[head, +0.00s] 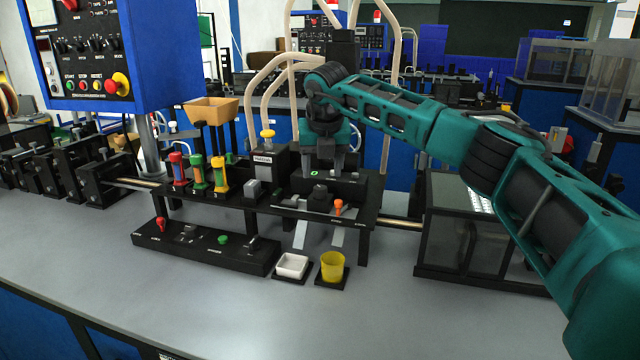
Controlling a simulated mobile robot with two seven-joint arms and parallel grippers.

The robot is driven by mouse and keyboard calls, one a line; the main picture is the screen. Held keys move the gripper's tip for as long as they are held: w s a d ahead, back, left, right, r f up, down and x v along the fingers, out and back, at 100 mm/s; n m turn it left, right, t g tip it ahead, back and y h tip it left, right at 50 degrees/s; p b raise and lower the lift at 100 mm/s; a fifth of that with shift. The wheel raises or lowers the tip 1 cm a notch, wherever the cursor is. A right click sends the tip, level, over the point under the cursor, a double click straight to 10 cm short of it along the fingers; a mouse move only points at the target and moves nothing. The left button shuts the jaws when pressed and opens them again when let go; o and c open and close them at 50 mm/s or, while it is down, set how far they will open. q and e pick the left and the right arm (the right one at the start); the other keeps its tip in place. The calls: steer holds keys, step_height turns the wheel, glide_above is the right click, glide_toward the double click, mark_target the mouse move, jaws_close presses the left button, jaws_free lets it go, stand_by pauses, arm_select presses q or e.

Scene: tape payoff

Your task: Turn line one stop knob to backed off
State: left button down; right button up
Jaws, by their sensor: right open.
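An orange knob (338,206) stands on the front of the black raised stand, at its right end. Small labels sit near it, too small to read, so I cannot tell for sure that it is the line one stop knob or which setting it is at. My right gripper (323,167) points down above the back of that stand, behind the orange knob and apart from it. Its fingers are spread and hold nothing that I can see. My left gripper is not in view.
A black control box (206,246) with a red lever and green button lies at the front left. A white tray (292,266) and yellow cup (333,265) stand before the stand. A dark clear-sided case (462,245) is at the right. The front grey bench is clear.

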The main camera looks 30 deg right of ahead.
mark_target(320, 187)
steer(key=x, duration=0.6)
steer(key=shift+c, duration=0.2)
steer(key=c, duration=1)
steer(key=shift+r, duration=0.1)
steer(key=n+p, duration=0.1)
steer(key=n, duration=0.1)
steer(key=n+y+p, duration=0.1)
steer(key=n+p, duration=0.1)
steer(key=shift+d+r+t+y, duration=0.1)
steer(key=shift+d+t+y, duration=0.05)
steer(key=shift+t+y, duration=0.15)
steer(key=n+y+p, duration=0.1)
steer(key=n, duration=0.1)
steer(key=shift+n, duration=0.3)
steer(key=shift+d+n+y, duration=0.1)
steer(key=shift+n+y, duration=0.3)
steer(key=shift+n, duration=0.7)
